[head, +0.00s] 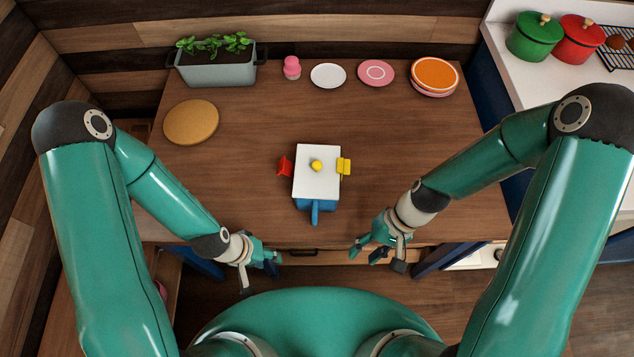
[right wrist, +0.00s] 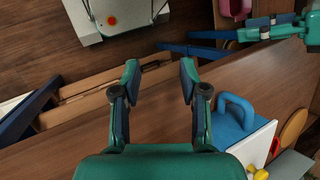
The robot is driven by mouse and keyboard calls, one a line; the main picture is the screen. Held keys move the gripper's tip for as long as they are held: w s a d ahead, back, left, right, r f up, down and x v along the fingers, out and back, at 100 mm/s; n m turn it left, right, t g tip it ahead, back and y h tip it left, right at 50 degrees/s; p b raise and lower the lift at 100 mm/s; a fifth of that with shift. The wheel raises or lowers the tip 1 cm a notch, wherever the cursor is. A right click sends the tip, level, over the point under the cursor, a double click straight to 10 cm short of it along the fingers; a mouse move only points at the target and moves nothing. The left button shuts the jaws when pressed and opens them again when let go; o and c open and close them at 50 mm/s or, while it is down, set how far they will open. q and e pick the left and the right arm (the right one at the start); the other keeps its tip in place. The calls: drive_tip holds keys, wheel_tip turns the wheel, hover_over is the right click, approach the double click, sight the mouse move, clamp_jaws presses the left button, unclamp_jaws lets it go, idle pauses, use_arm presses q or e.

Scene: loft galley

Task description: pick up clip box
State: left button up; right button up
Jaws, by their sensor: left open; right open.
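The clip box (head: 318,178) stands on the wooden table, in the middle of the head view. It has a white lid with a yellow knob, a blue body and a blue handle toward me. A red clip (head: 285,166) sticks out at its left side and a yellow clip (head: 344,166) at its right. In the right wrist view the box (right wrist: 237,128) is partly cut off at the lower right. My left gripper (head: 264,264) is open and empty at the table's front edge, left of the box. My right gripper (head: 378,249) is open and empty, front right of the box.
A planter (head: 215,72), a pink jar (head: 292,68), a white plate (head: 328,76), a pink plate (head: 376,73) and stacked orange plates (head: 435,76) line the back. A round cork mat (head: 191,122) lies left. The table around the box is clear.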

sight(317, 206)
drive_tip(key=w+a+r+t+y+b, duration=0.1)
drive_tip(key=w+r+t, duration=0.1)
drive_tip(key=w+r, duration=0.4)
drive_tip(key=w+a+r+t+y+b, duration=0.1)
drive_tip(key=w+r, duration=0.3)
drive_tip(key=r, duration=0.4)
drive_tip(key=shift+n, duration=0.5)
drive_tip(key=x, duration=0.5)
drive_tip(key=b+x, duration=0.1)
drive_tip(key=x, duration=0.4)
drive_tip(key=w+b+x, duration=0.1)
drive_tip(key=x, duration=0.5)
drive_tip(key=shift+f, duration=0.15)
drive_tip(key=shift+t, duration=0.3)
clamp_jaws()
